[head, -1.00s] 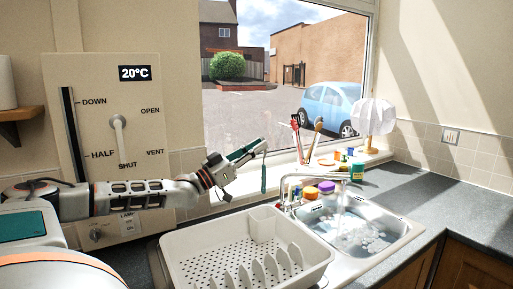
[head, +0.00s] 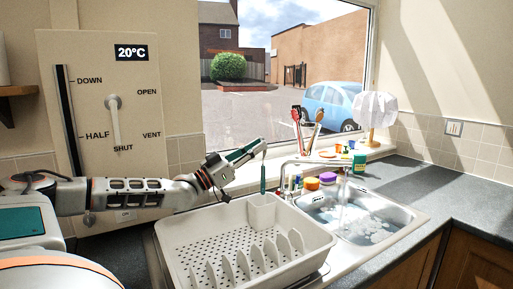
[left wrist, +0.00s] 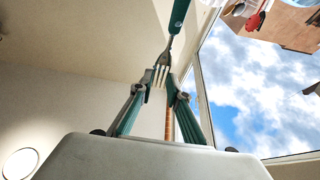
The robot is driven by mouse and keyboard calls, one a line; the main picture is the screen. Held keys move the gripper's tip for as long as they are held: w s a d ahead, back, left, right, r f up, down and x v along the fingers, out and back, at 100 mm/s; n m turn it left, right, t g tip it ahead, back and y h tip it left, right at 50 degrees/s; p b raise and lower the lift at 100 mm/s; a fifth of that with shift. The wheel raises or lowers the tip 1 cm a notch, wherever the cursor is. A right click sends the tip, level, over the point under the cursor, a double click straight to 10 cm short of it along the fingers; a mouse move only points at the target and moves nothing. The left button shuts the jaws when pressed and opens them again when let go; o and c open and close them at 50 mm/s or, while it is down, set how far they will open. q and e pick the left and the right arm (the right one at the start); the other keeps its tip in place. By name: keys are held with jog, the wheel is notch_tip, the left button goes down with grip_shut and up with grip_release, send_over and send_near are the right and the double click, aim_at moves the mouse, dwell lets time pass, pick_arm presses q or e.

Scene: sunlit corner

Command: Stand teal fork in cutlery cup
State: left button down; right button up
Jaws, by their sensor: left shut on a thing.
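My left gripper (head: 262,147) is shut on the teal fork (head: 263,178) at its metal end, and the teal handle hangs straight down. In the left wrist view the fork's tines (left wrist: 160,76) show between the fingertips (left wrist: 162,88). The pale cutlery cup (head: 262,214) stands in the back corner of the dish rack, directly below the fork in the head view. The handle's lower end is at the cup's rim; I cannot tell whether it is inside or just above or behind it. My right gripper is out of view.
The white dish rack (head: 183,256) has a row of upright dividers. A sink (head: 403,222) with a tap (head: 300,163) is to its right. Tools in a holder (head: 297,125), small jars (head: 328,178) and a lamp (head: 374,112) stand along the window. The right counter (head: 465,205) is clear.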

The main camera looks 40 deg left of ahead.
aim_at(263, 165)
pick_arm(q)
jog(key=shift+f+b, duration=0.4)
jog(key=shift+f, duration=3.35)
jog(key=c, duration=1.8)
grip_release()
jog(key=shift+c, duration=0.2)
jog(key=shift+r, duration=0.1)
notch_tip(263, 165, up, 10)
